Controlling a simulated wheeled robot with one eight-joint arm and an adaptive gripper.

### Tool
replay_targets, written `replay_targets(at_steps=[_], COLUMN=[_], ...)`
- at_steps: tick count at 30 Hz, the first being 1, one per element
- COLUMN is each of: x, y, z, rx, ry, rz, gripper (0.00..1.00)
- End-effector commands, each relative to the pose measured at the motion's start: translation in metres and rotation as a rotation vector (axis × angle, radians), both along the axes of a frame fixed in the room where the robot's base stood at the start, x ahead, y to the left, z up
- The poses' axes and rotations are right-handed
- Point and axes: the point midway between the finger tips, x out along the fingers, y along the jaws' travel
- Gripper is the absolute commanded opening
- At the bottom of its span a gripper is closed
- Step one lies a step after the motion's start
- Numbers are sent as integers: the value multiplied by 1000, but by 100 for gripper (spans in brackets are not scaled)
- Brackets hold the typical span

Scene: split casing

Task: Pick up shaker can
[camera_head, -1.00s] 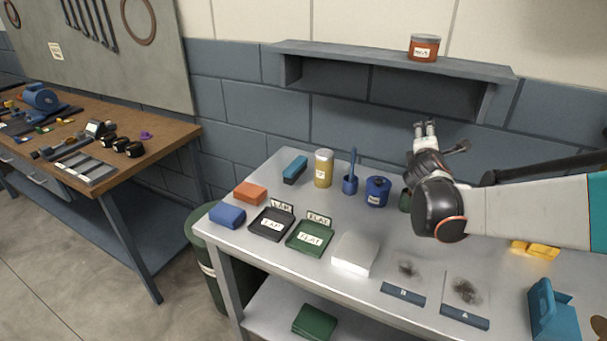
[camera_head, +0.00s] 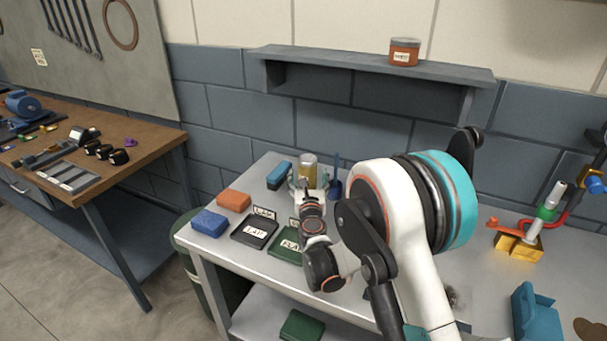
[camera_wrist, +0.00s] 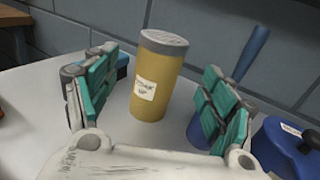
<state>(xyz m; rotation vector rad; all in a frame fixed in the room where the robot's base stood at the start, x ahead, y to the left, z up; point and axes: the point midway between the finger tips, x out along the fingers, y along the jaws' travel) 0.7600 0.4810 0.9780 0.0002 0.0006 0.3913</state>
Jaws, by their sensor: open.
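The shaker can is a yellow cylinder with a grey lid and a white label. It stands upright on the table, and in the wrist view the shaker can (camera_wrist: 157,80) sits between and beyond the two fingers. In the head view only the upper part of the can (camera_head: 308,165) shows; my gripper hides the rest. My gripper (camera_wrist: 158,100) is open, with teal pads on both sides of the can and visible gaps to it. In the head view my gripper (camera_head: 309,186) is at the can's near side.
A blue cup with a brush (camera_wrist: 205,125) stands close right of the can, beside the right finger. A blue lidded pot (camera_wrist: 288,145) is farther right. A teal block (camera_head: 279,175) lies left of the can. Black and green trays (camera_head: 254,231) are in front.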

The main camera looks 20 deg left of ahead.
Motion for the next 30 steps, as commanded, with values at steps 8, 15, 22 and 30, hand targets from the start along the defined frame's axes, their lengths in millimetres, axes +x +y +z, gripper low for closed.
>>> replay_targets(at_steps=[8, 15, 22, 30], x=[24, 55, 69, 69], y=[10, 22, 28, 28], z=[-3, -5, -3, -2], rx=[-3, -1, -1, 0], ry=[-1, 0, 0, 0], rz=[2, 1, 1, 1], gripper=[76, 76, 76, 56])
